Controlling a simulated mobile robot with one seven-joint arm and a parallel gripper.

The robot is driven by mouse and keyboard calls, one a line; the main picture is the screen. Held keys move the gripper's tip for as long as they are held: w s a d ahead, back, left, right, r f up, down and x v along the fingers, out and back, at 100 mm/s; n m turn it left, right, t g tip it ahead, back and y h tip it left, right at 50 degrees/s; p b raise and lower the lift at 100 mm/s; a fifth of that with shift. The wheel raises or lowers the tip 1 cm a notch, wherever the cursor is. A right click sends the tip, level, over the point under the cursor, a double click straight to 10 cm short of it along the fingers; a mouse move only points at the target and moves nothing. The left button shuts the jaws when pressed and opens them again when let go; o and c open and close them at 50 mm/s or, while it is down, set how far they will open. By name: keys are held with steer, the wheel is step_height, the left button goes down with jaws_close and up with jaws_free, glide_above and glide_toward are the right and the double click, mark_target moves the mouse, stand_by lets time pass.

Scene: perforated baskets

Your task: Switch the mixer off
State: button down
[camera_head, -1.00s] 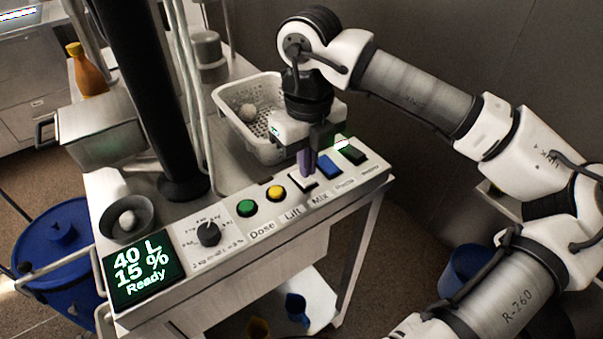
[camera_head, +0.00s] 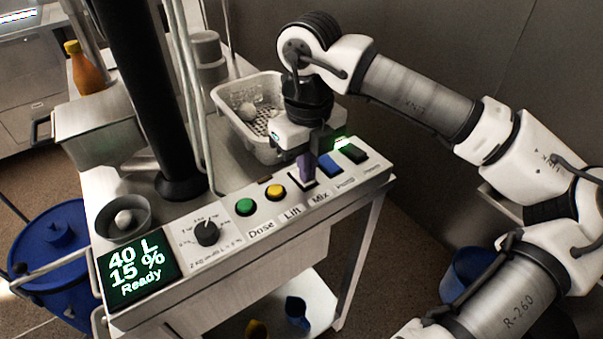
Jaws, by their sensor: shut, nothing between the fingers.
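The control panel (camera_head: 225,260) runs along the front of a steel cart. Its white rocker switch (camera_head: 297,186) stands in line with the label Mix (camera_head: 320,197), between a yellow button (camera_head: 276,192) and a blue switch (camera_head: 331,163). My gripper (camera_head: 307,178) points down with its purple fingers shut and empty, right over the white switch. The fingers hide part of the switch; I cannot tell whether they touch it or which way it is tipped. The display (camera_head: 138,268) reads 40 L, 15 %, Ready.
A green button (camera_head: 244,207) and a black dial (camera_head: 207,232) are left of the yellow button. A dark switch (camera_head: 353,152) is at the right end. A white perforated basket (camera_head: 228,103) stands behind my gripper. A dark column (camera_head: 140,90) rises left of it.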

steer(key=shift+f, duration=0.2)
steer(key=shift+r, duration=0.15)
steer(key=shift+r+p, duration=1.75)
steer(key=shift+r, duration=1.7)
steer(key=shift+f, duration=0.1)
